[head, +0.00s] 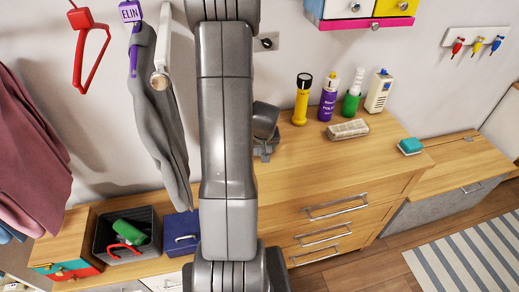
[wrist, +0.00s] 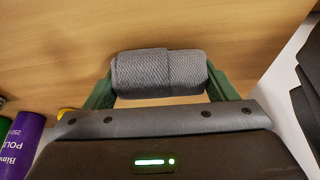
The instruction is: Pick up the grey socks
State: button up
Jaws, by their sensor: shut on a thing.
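The grey socks (wrist: 158,72), a ribbed rolled bundle, show in the upper middle of the wrist view. My gripper (wrist: 160,80) is shut on them, with a green finger against each end of the roll. Wood lies behind the bundle; I cannot tell whether the socks touch it or are above it. In the head view my arm stands in front of the middle of the scene, and the socks cannot be made out there.
A dark basket (head: 101,236) is at lower left. Clothes hang left.

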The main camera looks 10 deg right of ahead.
jog(key=shift+r, duration=0.1)
notch_tip(320, 180, up, 10)
jog(key=shift+f+b, duration=0.1)
jog(key=shift+b, duration=0.25)
dwell(0.4)
